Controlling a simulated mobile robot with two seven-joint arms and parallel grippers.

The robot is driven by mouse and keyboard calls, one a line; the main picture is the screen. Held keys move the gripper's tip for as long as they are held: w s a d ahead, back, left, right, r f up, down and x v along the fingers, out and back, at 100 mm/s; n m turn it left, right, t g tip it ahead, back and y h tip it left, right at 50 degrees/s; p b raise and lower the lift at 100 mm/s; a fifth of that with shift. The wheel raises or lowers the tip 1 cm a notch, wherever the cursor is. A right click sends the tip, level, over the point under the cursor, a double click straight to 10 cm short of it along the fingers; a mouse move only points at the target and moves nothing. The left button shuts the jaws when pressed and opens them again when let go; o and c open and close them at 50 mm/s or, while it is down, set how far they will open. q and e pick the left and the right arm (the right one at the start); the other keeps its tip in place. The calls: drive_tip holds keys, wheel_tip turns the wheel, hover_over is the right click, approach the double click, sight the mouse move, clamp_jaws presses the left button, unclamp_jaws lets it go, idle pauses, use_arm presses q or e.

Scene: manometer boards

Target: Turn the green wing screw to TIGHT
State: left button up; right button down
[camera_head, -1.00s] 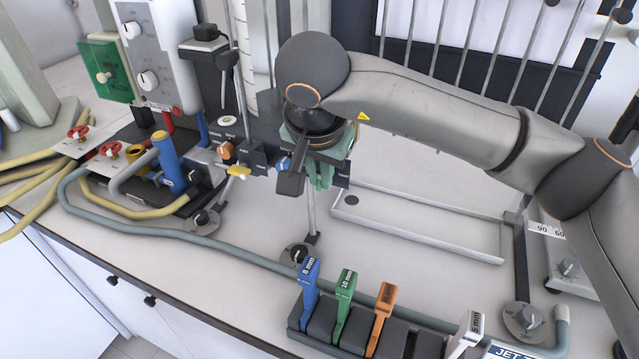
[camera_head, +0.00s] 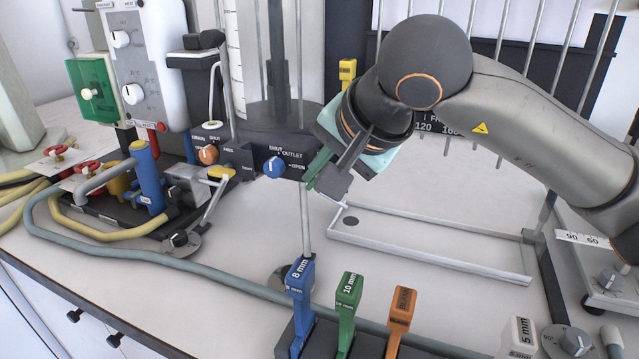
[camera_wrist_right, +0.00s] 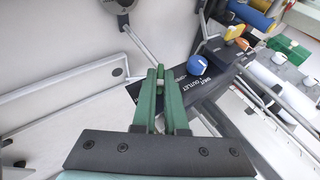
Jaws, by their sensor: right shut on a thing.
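My right gripper (camera_head: 318,180) has green fingers and is tilted, pointing down and left. It is at the top of a thin upright stand rod (camera_head: 305,222). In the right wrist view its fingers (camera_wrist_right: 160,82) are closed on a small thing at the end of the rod. I take this to be the green wing screw, mostly hidden between the green fingers, so I cannot read its angle or its TIGHT mark. A yellow wing screw (camera_head: 221,172) stands on another stand to the left, beside a plate marked FREE and TIGHT. My left gripper is not in view.
A blue outlet knob (camera_head: 274,167) and an orange knob (camera_head: 208,155) are on the dark panel left of the gripper. Blue (camera_head: 301,290), green (camera_head: 347,300) and orange (camera_head: 401,312) handles stand in front. A white frame (camera_head: 440,254) lies right on the bench.

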drive_tip(key=shift+w+r, duration=0.1)
drive_tip(key=c, duration=1)
unclamp_jaws()
drive_tip(key=shift+o, duration=0.2)
drive_tip(key=v, duration=1.2)
drive_tip(key=shift+s+p, duration=0.25)
drive_tip(key=shift+p, duration=0.15)
drive_tip(key=shift+d+r, duration=0.15)
